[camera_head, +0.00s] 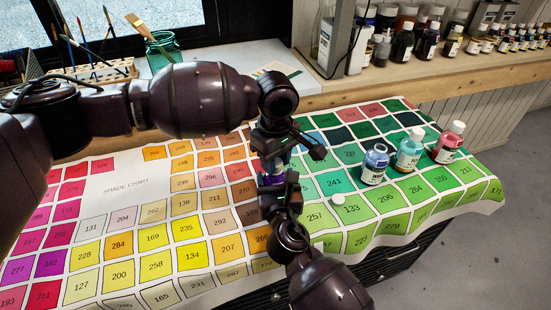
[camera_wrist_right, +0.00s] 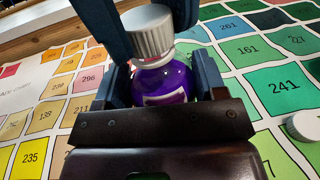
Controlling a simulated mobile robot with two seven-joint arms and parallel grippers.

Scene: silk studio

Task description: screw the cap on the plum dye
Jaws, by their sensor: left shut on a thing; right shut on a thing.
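The plum dye is a small bottle of purple liquid (camera_wrist_right: 165,82), upright in my right gripper (camera_wrist_right: 165,95), whose fingers are shut on both its sides. A ribbed white cap (camera_wrist_right: 149,32) sits over the bottle's mouth, looking slightly tilted in the right wrist view. My left gripper's dark blue fingers (camera_wrist_right: 148,28) come from above and are shut on the cap. In the head view my left gripper (camera_head: 277,158) is directly above my right gripper (camera_head: 274,188); only a sliver of purple (camera_head: 271,180) shows between them. Whether the threads have caught cannot be seen.
A loose white cap (camera_head: 338,199) lies on the shade chart (camera_head: 125,185), right of my grippers. A blue-grey bottle (camera_head: 374,165), a teal bottle (camera_head: 409,151) and a pink-red bottle (camera_head: 448,144) stand farther right. Brushes, a green jar (camera_head: 163,50) and a crowded bottle shelf are behind.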

